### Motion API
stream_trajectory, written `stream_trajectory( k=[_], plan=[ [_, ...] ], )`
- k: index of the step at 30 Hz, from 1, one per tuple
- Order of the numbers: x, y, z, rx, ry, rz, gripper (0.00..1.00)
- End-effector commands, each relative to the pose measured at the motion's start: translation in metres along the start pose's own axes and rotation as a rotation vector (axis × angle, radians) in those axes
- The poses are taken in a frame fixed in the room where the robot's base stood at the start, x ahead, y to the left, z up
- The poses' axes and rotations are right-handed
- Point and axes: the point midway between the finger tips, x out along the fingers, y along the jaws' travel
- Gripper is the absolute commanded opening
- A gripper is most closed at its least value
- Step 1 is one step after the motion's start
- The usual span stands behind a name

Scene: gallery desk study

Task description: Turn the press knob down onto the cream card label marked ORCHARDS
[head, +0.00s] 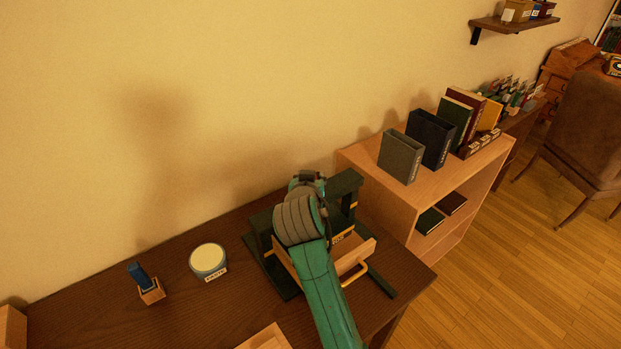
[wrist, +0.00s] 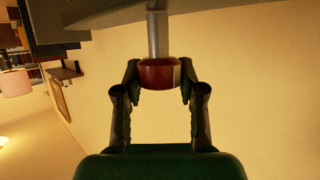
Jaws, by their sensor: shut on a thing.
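The press knob (wrist: 157,76) is dark red and round, on a pale metal shaft (wrist: 158,35) in the wrist view. My gripper (wrist: 160,70) is shut on it, one finger at each side. In the head view the dark green press frame (head: 346,184) stands on the desk, and my arm covers its middle, hiding the knob and my gripper's fingers. A small label (head: 342,236) shows on the press's front side, too small to read. I cannot make out the card label marked ORCHARDS or how far the knob is from it.
On the dark desk (head: 225,315), a round cream-topped tub (head: 208,259) and a blue-handled tool (head: 139,274) in a wooden block stand left of the press. A wooden shelf unit (head: 402,194) with upright books adjoins at right. The wall is close behind.

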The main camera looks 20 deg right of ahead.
Motion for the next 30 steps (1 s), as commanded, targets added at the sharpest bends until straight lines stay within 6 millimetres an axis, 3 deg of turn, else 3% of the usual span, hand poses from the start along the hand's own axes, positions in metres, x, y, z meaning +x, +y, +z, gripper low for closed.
stream_trajectory(
  k=[11, 12, 15, 25, 30],
  plan=[
    [0.0, 0.0, 0.001, 0.002, -0.002, 0.003, 0.05],
    [0.0, 0.0, 0.001, 0.001, -0.002, 0.003, 0.44],
    [0.0, 0.0, 0.001, 0.001, -0.002, 0.003, 0.66],
    [-0.001, 0.0, 0.0, 0.001, -0.001, 0.003, 0.66],
    [-0.017, -0.001, 0.001, 0.0, 0.0, 0.003, 0.66]
  ],
)
